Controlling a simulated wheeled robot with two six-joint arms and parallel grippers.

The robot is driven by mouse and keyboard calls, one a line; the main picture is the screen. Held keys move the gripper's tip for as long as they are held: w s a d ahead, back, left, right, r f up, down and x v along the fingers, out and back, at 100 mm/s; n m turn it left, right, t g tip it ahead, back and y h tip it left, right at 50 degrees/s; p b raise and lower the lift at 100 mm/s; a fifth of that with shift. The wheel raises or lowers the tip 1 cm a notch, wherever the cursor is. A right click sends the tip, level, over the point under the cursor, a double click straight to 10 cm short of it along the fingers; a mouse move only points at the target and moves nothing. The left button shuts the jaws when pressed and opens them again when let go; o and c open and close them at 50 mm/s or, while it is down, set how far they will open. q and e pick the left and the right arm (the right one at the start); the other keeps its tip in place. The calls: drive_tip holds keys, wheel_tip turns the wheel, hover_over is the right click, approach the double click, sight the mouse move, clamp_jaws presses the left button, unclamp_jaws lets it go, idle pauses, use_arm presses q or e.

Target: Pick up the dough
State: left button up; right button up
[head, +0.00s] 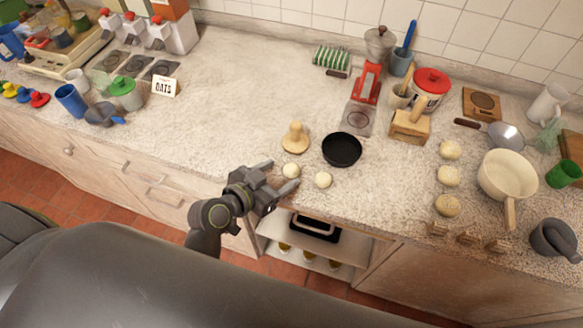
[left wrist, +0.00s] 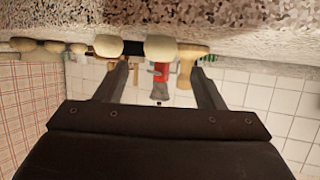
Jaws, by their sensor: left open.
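Two pale dough balls lie near the counter's front edge: a left one (head: 291,170) and a right one (head: 323,180). My left gripper (head: 281,177) is open and empty, just in front of them at the counter edge, its fingers pointing toward them. In the left wrist view, which is upside down, one pale ball (left wrist: 160,48) sits between the open fingers (left wrist: 160,78), beyond their tips. Another ball (left wrist: 107,45) is by the left finger. Neither appears gripped. Several more dough balls (head: 447,176) form a column at the right. My right gripper is not in view.
A beige knobbed piece (head: 295,138) and a black pan (head: 342,150) stand just behind the balls. A red grinder (head: 367,82), a wooden block (head: 410,127) and a cream saucepan (head: 506,175) are further right. The counter to the left of the gripper (head: 215,125) is clear.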

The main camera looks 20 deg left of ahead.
sight(292, 172)
use_arm(q)
drive_tip(key=shift+p+x, duration=0.95)
drive_tip(key=shift+x, duration=1.35)
drive_tip(key=shift+w+d+f, duration=0.15)
drive_tip(key=shift+w+f, duration=0.05)
drive_tip(key=shift+w, duration=0.1)
drive_tip(key=shift+c, duration=0.4)
drive_tip(key=c, duration=1)
